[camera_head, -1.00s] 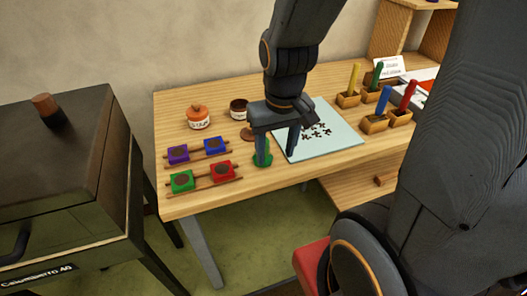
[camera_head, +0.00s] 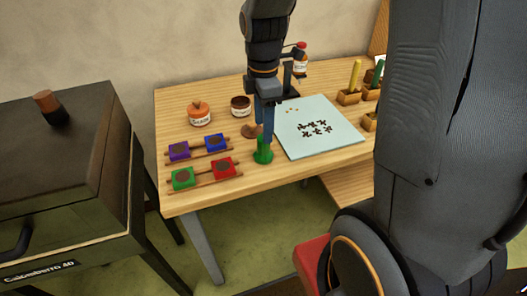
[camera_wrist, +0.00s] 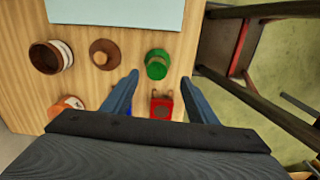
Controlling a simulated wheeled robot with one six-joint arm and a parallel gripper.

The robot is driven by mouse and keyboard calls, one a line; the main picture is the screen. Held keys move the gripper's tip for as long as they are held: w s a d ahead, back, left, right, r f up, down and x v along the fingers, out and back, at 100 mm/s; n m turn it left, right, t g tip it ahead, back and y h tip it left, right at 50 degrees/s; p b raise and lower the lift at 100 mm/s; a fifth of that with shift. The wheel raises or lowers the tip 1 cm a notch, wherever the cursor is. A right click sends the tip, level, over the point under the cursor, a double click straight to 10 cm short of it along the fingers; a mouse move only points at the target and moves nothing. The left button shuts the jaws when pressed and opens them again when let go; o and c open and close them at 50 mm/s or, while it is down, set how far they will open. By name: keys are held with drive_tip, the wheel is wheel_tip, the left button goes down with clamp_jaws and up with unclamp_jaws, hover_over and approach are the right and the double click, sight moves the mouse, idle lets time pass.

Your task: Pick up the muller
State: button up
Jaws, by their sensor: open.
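The muller appears to be the green piece with a broad round base and narrower top (camera_head: 263,152); it stands upright on the wooden table. In the wrist view the green muller (camera_wrist: 157,65) lies just past the fingertips, roughly between their lines. My gripper (camera_head: 264,130) points down with its blue-grey fingers apart and empty, above and close to the muller's top. The gripper's fingers (camera_wrist: 161,79) are wide open in the wrist view. I cannot tell whether a finger touches the muller.
Red (camera_head: 223,168), green, purple and blue blocks on rails stand left of the muller. A brown knobbed disc (camera_head: 251,131) and an open jar (camera_head: 241,106) stand behind it. A pale sheet with dark pieces (camera_head: 338,140) lies right.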

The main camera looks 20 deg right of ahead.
sight(263, 148)
drive_tip(key=shift+w+n, duration=0.15)
drive_tip(key=shift+n, duration=0.15)
drive_tip(key=shift+f, duration=0.25)
drive_tip(key=shift+w+d+f+p, duration=0.1)
drive_tip(key=shift+f+p, duration=0.5)
drive_tip(key=shift+f, duration=1.25)
drive_tip(key=shift+w+f+p, duration=0.1)
drive_tip(key=shift+f+p, duration=0.5)
drive_tip(key=shift+f, duration=1.2)
drive_tip(key=shift+c, duration=0.4)
clamp_jaws()
